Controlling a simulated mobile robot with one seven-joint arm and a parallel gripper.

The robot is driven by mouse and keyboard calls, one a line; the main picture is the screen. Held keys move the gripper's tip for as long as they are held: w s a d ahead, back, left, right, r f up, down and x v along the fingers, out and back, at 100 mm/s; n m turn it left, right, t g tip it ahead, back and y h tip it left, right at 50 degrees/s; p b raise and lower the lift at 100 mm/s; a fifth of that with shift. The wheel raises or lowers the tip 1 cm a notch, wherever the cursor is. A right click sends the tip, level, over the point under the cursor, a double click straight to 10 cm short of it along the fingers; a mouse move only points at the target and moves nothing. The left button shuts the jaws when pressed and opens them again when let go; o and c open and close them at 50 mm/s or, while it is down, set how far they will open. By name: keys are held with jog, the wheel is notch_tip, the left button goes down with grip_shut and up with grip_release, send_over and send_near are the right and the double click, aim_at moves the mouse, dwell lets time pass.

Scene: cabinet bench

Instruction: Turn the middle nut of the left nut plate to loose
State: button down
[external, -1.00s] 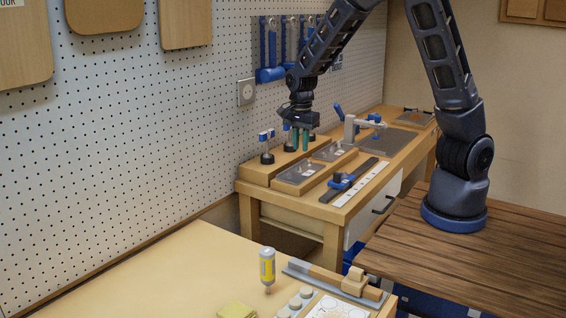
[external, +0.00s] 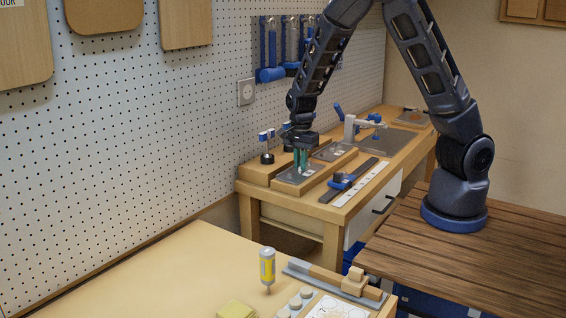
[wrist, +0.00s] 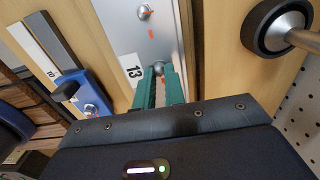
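The left nut plate (external: 290,178) is a grey metal plate on a wooden block near the front of the bench. In the wrist view the metal plate (wrist: 172,40) carries a label reading 13 (wrist: 132,70). One nut (wrist: 145,12) with a red mark shows at the top, clear of my gripper. Another nut (wrist: 158,68) shows between the tips of my green fingers, partly hidden by them. My gripper (wrist: 160,72) points down over the plate, also in the external view (external: 301,172). Its fingers are apart, one on each side of that nut; contact is not clear.
A second nut plate (external: 334,151) lies behind. A blue-handled tool (external: 341,181) on a dark strip is to the right. A round black-rimmed post (wrist: 275,28) stands close beside the plate in the wrist view. The pegboard wall (external: 150,130) is to the left.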

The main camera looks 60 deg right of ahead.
jog(key=shift+n, duration=0.3)
jog(key=n, duration=0.3)
jog(key=shift+w+n, duration=0.1)
jog(key=shift+n, duration=0.2)
jog(key=n, duration=0.4)
jog(key=shift+w+n, duration=0.1)
jog(key=shift+n, duration=0.2)
jog(key=n, duration=0.6)
jog(key=shift+a, duration=0.1)
jog(key=shift+n, duration=0.4)
jog(key=c, duration=1.7)
grip_release()
jog(key=shift+c, duration=0.2)
notch_tip(320, 180, up, 11)
